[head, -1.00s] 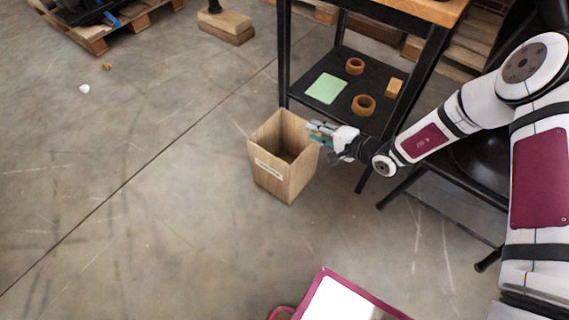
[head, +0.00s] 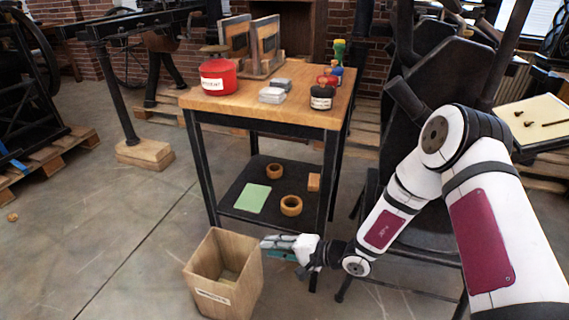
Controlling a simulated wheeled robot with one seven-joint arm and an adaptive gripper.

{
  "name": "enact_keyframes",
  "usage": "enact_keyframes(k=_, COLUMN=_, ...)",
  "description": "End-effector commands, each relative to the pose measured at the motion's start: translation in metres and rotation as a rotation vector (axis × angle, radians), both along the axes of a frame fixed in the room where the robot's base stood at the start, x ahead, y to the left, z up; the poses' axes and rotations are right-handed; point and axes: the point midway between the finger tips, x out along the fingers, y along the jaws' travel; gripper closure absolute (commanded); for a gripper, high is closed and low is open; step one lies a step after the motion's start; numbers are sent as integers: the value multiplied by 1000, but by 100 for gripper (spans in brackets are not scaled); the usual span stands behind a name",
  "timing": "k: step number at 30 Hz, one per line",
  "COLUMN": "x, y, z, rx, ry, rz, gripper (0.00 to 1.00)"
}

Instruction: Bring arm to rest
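My gripper (head: 272,248) is at the end of my arm, low in the head view, beside the upper right rim of a wooden bin (head: 246,290). It points left, with its fingertips close to the rim; I cannot tell whether they touch it. A teal part shows under the fingers, and I cannot tell whether it is part of the gripper or something held. The finger gap is too small to make out. My arm is bent, its elbow raised at the right in front of a dark press (head: 408,98).
A wood-topped table (head: 215,103) holds a red tub (head: 218,76), grey blocks (head: 271,95) and a dark jar (head: 321,97). Its lower shelf (head: 235,187) holds a green sheet (head: 252,197), tape rings (head: 291,205) and a small block (head: 314,182). Floor left of the bin is clear.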

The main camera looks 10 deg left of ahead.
Motion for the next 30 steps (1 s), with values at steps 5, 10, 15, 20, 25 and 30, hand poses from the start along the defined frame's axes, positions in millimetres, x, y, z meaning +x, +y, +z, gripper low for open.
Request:
enact_keyframes(k=5, x=1, y=-1, z=25, rx=11, ry=-18, rz=33, gripper=72)
enact_keyframes(k=10, x=-6, y=-8, z=94, rx=26, ry=-57, rz=140, gripper=72)
enact_keyframes(k=15, x=-31, y=-24, z=163, rx=6, ry=-80, rz=270, gripper=72)
enact_keyframes(k=20, x=-63, y=-45, z=217, rx=-52, ry=-86, rz=379, gripper=72)
enact_keyframes(k=25, x=-103, y=-74, z=261, rx=-153, ry=-83, rz=475, gripper=72)
enact_keyframes(k=30, x=-146, y=-109, z=293, rx=-289, ry=-70, rz=539, gripper=72)
